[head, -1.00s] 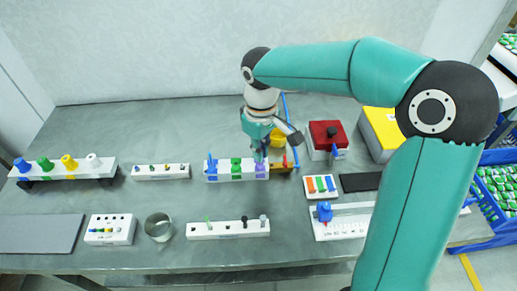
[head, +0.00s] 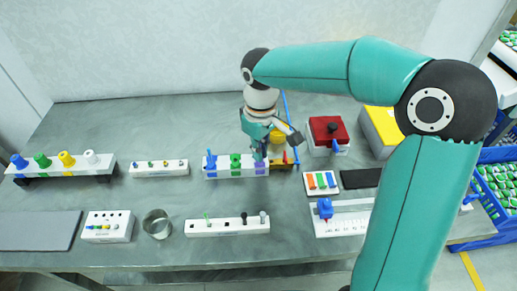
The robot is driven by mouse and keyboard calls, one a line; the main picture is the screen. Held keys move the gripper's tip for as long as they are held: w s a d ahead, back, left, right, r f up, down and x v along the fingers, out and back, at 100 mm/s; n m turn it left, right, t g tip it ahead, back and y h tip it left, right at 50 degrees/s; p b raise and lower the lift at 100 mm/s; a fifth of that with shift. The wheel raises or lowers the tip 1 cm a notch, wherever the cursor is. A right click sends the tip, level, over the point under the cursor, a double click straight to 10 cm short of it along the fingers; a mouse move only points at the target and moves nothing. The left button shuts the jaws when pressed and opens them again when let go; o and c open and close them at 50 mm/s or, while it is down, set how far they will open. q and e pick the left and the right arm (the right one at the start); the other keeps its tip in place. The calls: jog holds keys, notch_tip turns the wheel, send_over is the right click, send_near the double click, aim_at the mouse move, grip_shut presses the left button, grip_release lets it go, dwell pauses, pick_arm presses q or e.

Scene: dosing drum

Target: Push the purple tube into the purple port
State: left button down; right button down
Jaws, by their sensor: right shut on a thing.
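The purple port (head: 261,168) is the right one of three coloured ports on a white block (head: 222,174), beside the green port (head: 235,165) and the blue port (head: 210,163). My right gripper (head: 259,156) points down right over the purple port, with its fingers closed. The purple tube is mostly hidden by the fingers; I cannot tell how deep it sits in the port. My left gripper is not in view.
A red box (head: 327,134) and a yellow box (head: 381,130) stand to the right. A small yellow item (head: 278,137) and a brown piece are close beside the gripper. A rack of coloured plugs (head: 63,168) stands at left. The table's middle front has a white strip (head: 227,228).

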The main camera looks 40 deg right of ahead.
jog(key=shift+f, duration=0.3)
jog(key=c, duration=1.2)
grip_release()
jog(key=shift+r, duration=0.15)
notch_tip(320, 180, up, 12)
jog(key=shift+f, duration=0.1)
